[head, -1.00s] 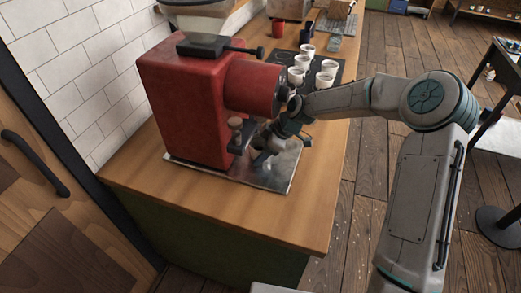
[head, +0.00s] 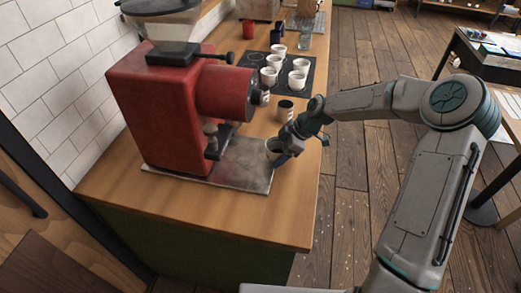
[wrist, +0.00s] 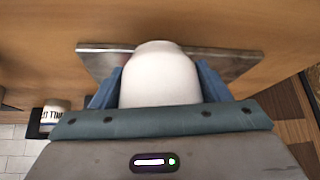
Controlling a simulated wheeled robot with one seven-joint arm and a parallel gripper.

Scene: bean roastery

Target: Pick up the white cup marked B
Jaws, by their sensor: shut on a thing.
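My gripper (head: 284,155) is shut on a white cup (head: 274,147) near the right edge of the grinder's metal tray (head: 245,181). In the wrist view the smooth white cup (wrist: 160,80) fills the space between the two blue fingers (wrist: 159,88). No letter shows on its visible side, so I cannot tell its marking. I cannot tell for sure whether its base is clear of the surface. Several other white cups (head: 299,81) stand on a dark mat (head: 285,100) farther back; their marks are too small to read.
The red grinder (head: 165,110) stands just left of the held cup.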

